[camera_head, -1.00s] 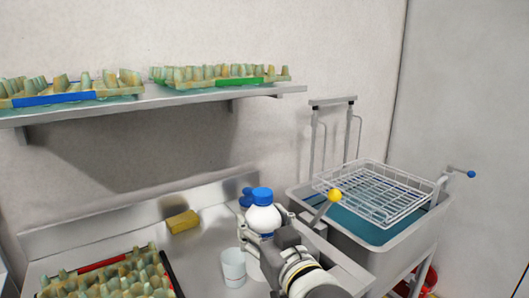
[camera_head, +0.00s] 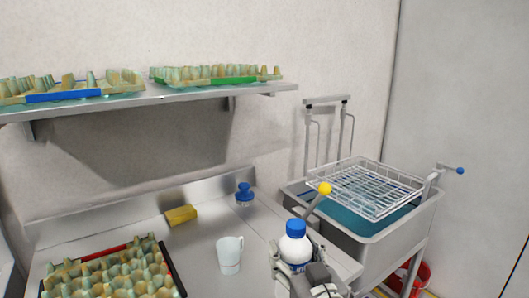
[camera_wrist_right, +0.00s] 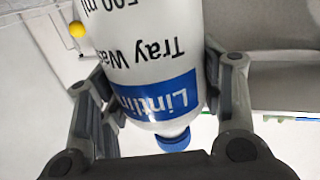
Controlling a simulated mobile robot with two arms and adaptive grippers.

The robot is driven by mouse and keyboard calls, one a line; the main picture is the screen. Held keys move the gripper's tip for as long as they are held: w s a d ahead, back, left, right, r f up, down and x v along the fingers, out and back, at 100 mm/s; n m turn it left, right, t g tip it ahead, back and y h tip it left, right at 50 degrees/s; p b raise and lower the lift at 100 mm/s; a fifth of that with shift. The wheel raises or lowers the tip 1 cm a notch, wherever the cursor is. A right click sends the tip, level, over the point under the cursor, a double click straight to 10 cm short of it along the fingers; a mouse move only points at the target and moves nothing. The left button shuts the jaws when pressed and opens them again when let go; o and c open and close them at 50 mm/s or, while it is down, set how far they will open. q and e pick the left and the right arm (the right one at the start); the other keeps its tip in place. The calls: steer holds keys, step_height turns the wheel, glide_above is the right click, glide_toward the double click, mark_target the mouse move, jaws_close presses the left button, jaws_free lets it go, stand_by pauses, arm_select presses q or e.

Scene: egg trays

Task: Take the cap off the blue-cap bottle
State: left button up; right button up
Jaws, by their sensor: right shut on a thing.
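The white bottle (camera_head: 294,248) with its blue cap (camera_head: 295,227) stands near the front right of the steel counter in the head view. The cap is on the bottle. My right gripper (camera_head: 292,264) is shut around the bottle's body below the shoulder. In the right wrist view the bottle (camera_wrist_right: 145,50) appears upside down between the two fingers of my right gripper (camera_wrist_right: 160,90), with its printed label and the blue cap (camera_wrist_right: 173,141) showing. The bottle's base is hidden in the head view, so I cannot tell whether it touches the counter. My left gripper is out of view.
A white mug (camera_head: 229,256) stands left of the bottle. A blue brush (camera_head: 244,194) and yellow sponge (camera_head: 181,215) lie farther back. An egg tray (camera_head: 168,270) is at front left. The sink (camera_head: 400,238) with a wire basket (camera_head: 365,188) and yellow-knobbed lever (camera_head: 325,188) is at right.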

steer(key=s+d+f+m+h, duration=0.1)
steer(key=s+d+f+h, duration=0.1)
steer(key=s+d+f, duration=0.2)
steer(key=s+d+f+m+h, duration=0.2)
steer(key=s+d+f, duration=0.3)
steer(key=d, duration=0.4)
steer(key=shift+f+t+h, duration=0.3)
steer(key=shift+f, duration=0.25)
